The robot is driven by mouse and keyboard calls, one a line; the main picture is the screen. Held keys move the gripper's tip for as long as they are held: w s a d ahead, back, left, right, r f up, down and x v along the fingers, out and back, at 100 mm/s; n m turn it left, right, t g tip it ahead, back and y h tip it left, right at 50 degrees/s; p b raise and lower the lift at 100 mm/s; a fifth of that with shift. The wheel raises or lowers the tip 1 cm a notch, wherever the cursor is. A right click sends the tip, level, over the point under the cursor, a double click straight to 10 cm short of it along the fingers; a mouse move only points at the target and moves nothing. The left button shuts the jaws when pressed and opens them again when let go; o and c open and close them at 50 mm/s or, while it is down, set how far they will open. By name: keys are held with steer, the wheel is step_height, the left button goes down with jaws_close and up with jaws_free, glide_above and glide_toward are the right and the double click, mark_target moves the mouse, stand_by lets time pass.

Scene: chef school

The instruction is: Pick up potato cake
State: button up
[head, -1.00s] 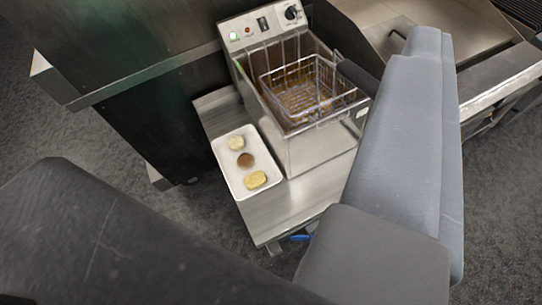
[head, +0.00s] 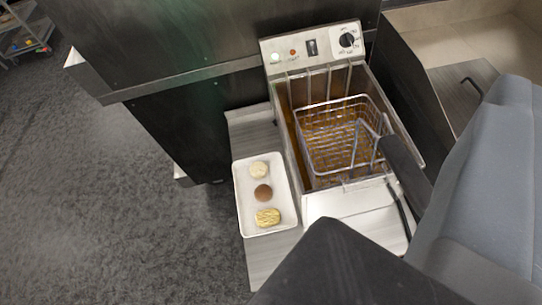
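Three small food pieces lie in a row on a white rectangular tray (head: 243,199) in the head view. At the top is a pale round piece (head: 259,169), in the middle a smaller brown round piece (head: 263,193), and at the bottom a golden, oblong, textured piece (head: 267,217). I cannot tell for certain which is the potato cake. All three lie apart from one another. My gripper's fingers do not show; parts of my arm fill the right and bottom of the view, away from the tray.
A steel deep fryer (head: 285,130) with a wire basket (head: 340,140) over brown oil stands just right of the tray. The tray rests on a narrow metal counter (head: 252,132). A dark cabinet (head: 185,130) stands to the left. Open grey floor (head: 110,230) lies at lower left.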

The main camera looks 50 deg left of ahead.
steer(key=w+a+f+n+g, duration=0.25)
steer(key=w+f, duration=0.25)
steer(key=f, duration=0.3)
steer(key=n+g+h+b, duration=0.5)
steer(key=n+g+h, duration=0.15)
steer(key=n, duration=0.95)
glide_above(256, 218)
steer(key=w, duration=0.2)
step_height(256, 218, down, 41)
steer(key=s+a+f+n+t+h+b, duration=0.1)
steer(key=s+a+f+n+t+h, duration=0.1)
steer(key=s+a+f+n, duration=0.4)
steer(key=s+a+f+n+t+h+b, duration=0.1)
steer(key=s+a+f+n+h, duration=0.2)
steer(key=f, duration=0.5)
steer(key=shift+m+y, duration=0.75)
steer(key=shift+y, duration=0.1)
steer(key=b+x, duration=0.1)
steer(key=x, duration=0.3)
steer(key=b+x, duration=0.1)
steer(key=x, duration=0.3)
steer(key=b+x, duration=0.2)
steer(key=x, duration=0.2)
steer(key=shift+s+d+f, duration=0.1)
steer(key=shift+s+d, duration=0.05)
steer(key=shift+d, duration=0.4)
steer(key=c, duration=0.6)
